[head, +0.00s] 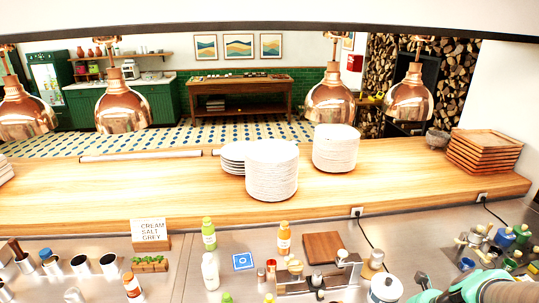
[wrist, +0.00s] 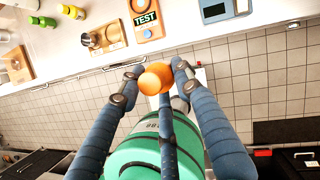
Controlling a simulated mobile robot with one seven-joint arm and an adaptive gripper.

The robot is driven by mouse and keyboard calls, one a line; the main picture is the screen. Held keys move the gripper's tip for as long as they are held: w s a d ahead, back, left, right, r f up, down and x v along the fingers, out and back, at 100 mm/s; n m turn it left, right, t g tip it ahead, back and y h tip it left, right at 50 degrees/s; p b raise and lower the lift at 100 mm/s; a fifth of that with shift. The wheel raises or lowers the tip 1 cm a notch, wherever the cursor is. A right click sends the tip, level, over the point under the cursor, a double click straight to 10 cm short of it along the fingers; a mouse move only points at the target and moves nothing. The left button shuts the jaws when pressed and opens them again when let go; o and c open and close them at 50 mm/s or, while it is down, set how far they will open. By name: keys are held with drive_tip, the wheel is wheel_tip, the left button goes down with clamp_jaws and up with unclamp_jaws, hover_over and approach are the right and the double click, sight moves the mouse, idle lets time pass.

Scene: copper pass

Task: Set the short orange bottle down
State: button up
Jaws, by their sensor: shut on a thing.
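In the wrist view my gripper (wrist: 154,86) has its blue-grey fingers closed around a small, rounded orange thing (wrist: 155,77), which I take to be the short orange bottle. Only its orange end shows; the rest is hidden between the fingers. It appears just off the edge of the pale counter (wrist: 104,45), with tiled wall behind it. In the head view part of my green arm shows at the lower right, but neither the gripper nor the held bottle can be seen.
In the wrist view a block marked TEST (wrist: 146,22), a metal cup on a board (wrist: 103,38) and yellow and green bottles stand on the counter.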

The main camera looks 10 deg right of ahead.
drive_tip(key=w+d+r+p, duration=0.2)
drive_tip(key=w+d+p, duration=0.2)
drive_tip(key=w+d, duration=0.6)
drive_tip(key=w+d+r+p, duration=0.2)
drive_tip(key=w+d+p, duration=0.2)
drive_tip(key=w+d, duration=0.6)
drive_tip(key=w+d+f+p, duration=0.2)
drive_tip(key=w+d+f, duration=0.15)
drive_tip(key=w, duration=0.45)
drive_tip(key=w+d+f+p, duration=0.2)
drive_tip(key=w+d, duration=0.2)
drive_tip(key=w, duration=0.3)
wheel_tip(320, 180, down, 5)
drive_tip(key=shift+s+d+f, duration=0.1)
drive_tip(key=shift+f, duration=0.1)
drive_tip(key=shift+f, duration=3.15)
drive_tip(key=shift+f, duration=0.1)
drive_tip(key=shift+f, duration=1.75)
